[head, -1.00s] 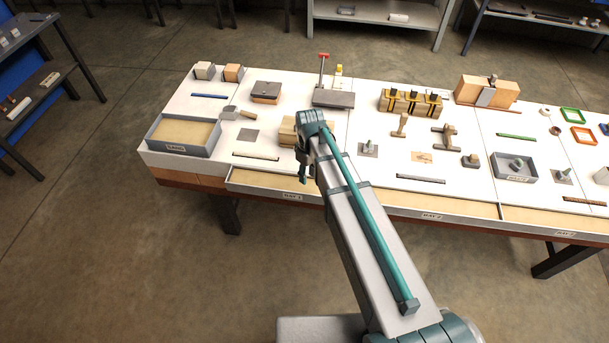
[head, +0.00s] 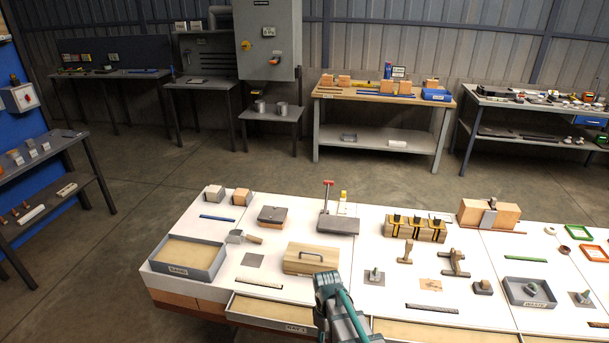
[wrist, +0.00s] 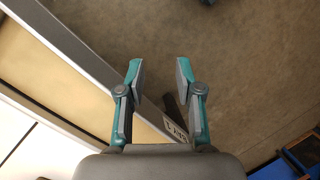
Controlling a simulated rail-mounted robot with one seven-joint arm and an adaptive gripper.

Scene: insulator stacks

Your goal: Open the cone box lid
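A light wooden box (head: 309,262) with a dark bar handle (head: 312,254) on its top stands on the white bench in the head view. Its lid looks shut. I cannot read any label that names it the cone box. My arm's wrist end is just in front of its right side, by the bench's front edge. In the wrist view my gripper (wrist: 160,72) is open and empty, its two fingers apart over the floor beyond the drawer front. The box is not in the wrist view.
A drawer (head: 268,310) stands open below the bench's front edge. A grey tray (head: 214,272) lies left of the box, with a trowel (head: 243,237) and a flat grey plate (head: 253,261) between. A tall-handled grey block (head: 338,225) stands behind.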

